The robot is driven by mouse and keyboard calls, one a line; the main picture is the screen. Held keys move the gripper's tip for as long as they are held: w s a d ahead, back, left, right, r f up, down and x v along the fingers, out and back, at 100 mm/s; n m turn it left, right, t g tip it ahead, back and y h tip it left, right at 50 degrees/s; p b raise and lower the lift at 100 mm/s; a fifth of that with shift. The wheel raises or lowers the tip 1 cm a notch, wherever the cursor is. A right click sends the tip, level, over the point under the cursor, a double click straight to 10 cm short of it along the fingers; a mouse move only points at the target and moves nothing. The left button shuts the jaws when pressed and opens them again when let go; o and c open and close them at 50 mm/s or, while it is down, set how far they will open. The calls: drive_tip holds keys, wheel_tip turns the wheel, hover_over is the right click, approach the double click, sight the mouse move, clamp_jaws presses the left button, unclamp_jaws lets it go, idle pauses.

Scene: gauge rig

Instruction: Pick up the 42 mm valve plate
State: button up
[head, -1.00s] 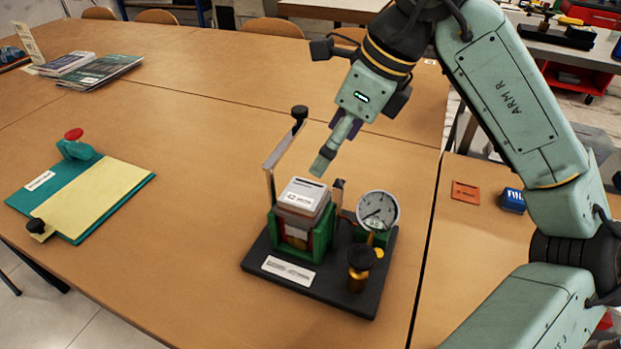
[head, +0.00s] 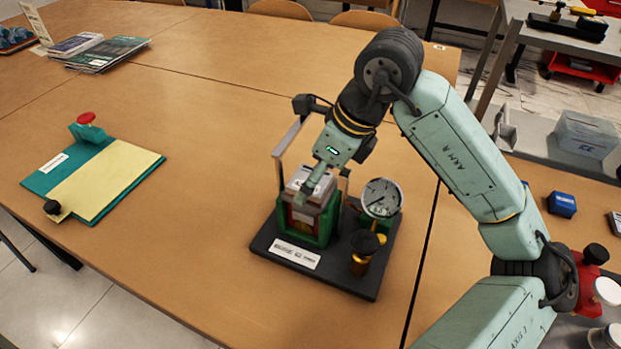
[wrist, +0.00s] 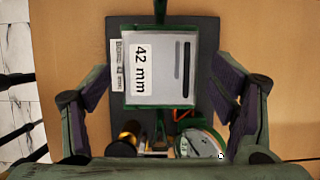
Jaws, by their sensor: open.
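The 42 mm valve plate (wrist: 166,84) is a light grey block with a white "42 mm" label and a dark slot on top. It sits in the green holder of the gauge rig; in the head view its top (head: 322,192) is partly hidden by my gripper (head: 303,192). In the wrist view my gripper (wrist: 165,90) is open, with one finger out to each side of the plate and visible space between. The fingers look clear of the plate; their height relative to it is hard to tell.
The rig's black base (head: 335,277) carries a round dial gauge (head: 381,198) and a brass, black-topped knob (head: 364,247) close by. A raised bar (head: 293,140) stands beside the holder. A teal board (head: 98,175) lies left, with bare table between.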

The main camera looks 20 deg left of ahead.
drive_tip(key=shift+c, duration=0.3)
drive_tip(key=c, duration=1.3)
drive_tip(key=shift+r, duration=0.1)
